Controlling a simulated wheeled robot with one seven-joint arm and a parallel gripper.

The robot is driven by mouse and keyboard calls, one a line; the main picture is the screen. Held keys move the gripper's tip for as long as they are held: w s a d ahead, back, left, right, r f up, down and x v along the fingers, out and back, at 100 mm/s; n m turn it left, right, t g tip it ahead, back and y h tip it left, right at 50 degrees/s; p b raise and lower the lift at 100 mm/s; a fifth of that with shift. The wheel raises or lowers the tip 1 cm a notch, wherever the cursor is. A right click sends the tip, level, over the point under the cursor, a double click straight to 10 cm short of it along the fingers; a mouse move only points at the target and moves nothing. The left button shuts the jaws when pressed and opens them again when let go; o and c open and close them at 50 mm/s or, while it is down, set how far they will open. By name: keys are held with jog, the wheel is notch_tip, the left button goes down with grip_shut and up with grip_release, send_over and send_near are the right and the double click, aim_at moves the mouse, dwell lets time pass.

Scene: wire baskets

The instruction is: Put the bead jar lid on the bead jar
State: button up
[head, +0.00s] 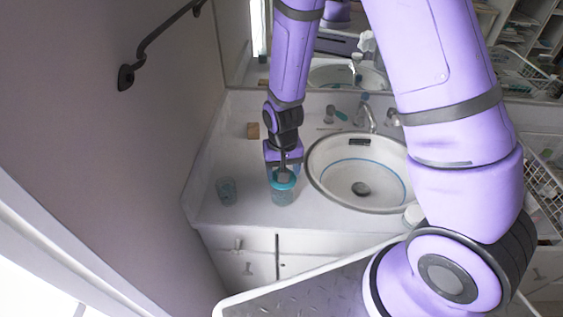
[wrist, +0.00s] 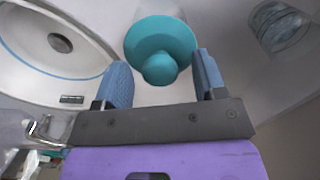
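The bead jar lid (head: 283,184) is a teal disc with a round knob, and it also shows in the wrist view (wrist: 160,38) with its knob toward me. It appears to sit on top of the clear bead jar (head: 283,197), which stands upright on the counter left of the sink. In the wrist view the jar is mostly hidden behind the lid. My gripper (head: 284,170) is just above the lid, pointing down. Its two blue-padded fingers (wrist: 161,63) are apart, one on each side of the knob, with a visible gap on both sides.
A clear glass (head: 226,190) stands on the counter to the left, also seen in the wrist view (wrist: 278,25). A small wooden block (head: 253,130) is further back. The sink (head: 338,190) and faucet (head: 368,118) are right of the jar. A wall (head: 130,130) bounds the left.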

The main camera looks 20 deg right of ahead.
jog(key=shift+r, duration=0.1)
dwell(0.4)
jog(key=shift+r, duration=3.85)
jog(key=shift+r, duration=0.1)
notch_tip(320, 180, up, 11)
jog(key=s+d+r+t, duration=0.2)
jog(key=s+d+r, duration=0.45)
jog(key=r, duration=0.45)
jog(key=s+d+r+t, duration=0.1)
jog(key=s+d+r, duration=0.1)
jog(key=s, duration=0.4)
jog(key=s+d+r+n+t, duration=0.1)
jog(key=s+d+r+t, duration=0.1)
jog(key=s, duration=0.4)
jog(key=shift+s+d+r+n, duration=0.3)
jog(key=shift+d+r, duration=0.4)
jog(key=shift+r, duration=0.7)
jog(key=shift+w, duration=0.1)
